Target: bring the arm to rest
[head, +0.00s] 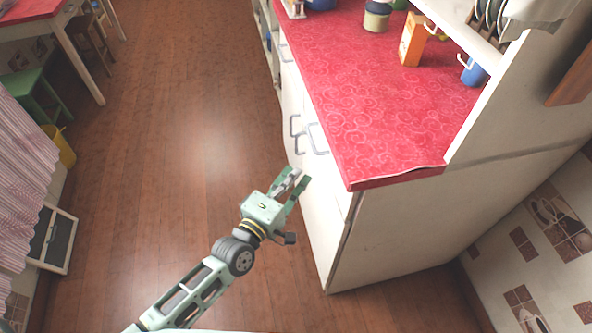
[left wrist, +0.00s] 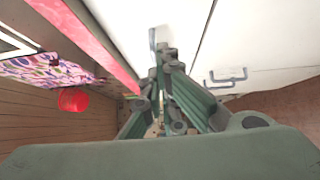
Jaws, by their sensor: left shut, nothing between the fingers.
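My left gripper (head: 297,181) reaches in from the bottom of the head view, over the wooden floor and close to the front of the white cabinet (head: 322,195). Its green fingers also show in the left wrist view (left wrist: 163,55), where they come together with nothing held between them. Whether the fingertips touch the cabinet front cannot be told. My right gripper is in neither view.
The red patterned counter (head: 390,120) has its near corner just right of the gripper. An orange box (head: 413,40) and a blue mug (head: 473,72) are at its back. Wooden floor (head: 180,130) lies clear to the left. A yellow bucket (head: 59,147) stands far left.

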